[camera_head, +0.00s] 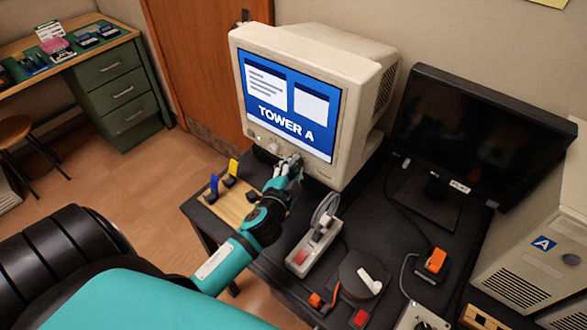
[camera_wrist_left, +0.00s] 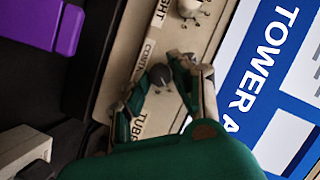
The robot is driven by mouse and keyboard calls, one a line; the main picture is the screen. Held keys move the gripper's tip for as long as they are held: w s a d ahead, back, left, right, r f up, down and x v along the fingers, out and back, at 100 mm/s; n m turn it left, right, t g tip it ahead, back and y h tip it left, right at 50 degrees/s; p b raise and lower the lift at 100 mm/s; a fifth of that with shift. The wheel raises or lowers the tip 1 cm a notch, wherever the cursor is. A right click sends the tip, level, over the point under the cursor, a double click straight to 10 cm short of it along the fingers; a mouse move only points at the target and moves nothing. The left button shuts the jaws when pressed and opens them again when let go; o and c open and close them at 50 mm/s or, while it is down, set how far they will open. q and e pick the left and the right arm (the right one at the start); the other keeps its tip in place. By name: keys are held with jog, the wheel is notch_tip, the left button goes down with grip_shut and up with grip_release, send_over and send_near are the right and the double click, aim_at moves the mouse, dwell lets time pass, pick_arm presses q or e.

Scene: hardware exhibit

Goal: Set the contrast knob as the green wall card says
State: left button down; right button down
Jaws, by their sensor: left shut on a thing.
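The beige CRT monitor (camera_head: 372,50) stands on the dark desk, its blue screen reading TOWER A. My left gripper (camera_head: 291,165) is at the bezel below its screen. In the left wrist view, the fingers of my left gripper (camera_wrist_left: 163,92) are on either side of a dark round knob (camera_wrist_left: 160,75) beside a partly covered label beginning CONT; they are shut on it. The knob's pointer direction cannot be made out. A lighter knob (camera_wrist_left: 190,8) sits near a label ending in GHT. No green wall card is visible. My right gripper is out of view.
A black flat screen (camera_head: 462,130) stands right of the monitor. A grey switch box (camera_head: 303,258) with a red switch and an orange connector (camera_head: 433,260) lie on the desk. A wooden board (camera_head: 230,207) with blue and yellow clips lies left of my gripper. A yellow paper edge (camera_head: 548,3) shows on the wall.

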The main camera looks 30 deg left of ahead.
pick_arm(q)
jog(key=c, duration=1.1)
grip_release()
jog(key=shift+s, duration=0.1)
jog(key=v, duration=1.2)
jog(key=shift+f, duration=0.1)
